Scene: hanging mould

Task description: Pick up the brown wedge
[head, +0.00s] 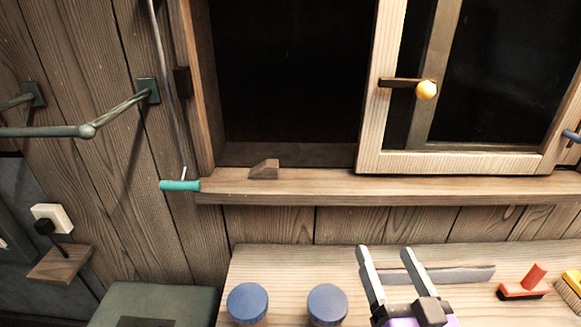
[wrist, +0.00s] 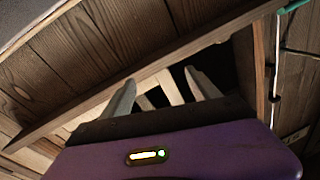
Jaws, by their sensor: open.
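The brown wedge (head: 264,169) rests on the wooden window sill, near the left end, in front of the dark opening in the head view. It is small, with a slope falling to the left. My gripper (head: 389,250) is at the lower right of the wedge in the head view, over the wooden table, with its two pale fingers apart and nothing between them. In the wrist view my gripper (wrist: 157,85) also shows with its fingers spread. I cannot make out the wedge in the wrist view.
The window sill (head: 330,187) runs above the table (head: 285,262). Two blue-lidded jars (head: 247,303) and a grey bar (head: 460,273) are on the table. A teal handle (head: 180,185) hangs left of the sill.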

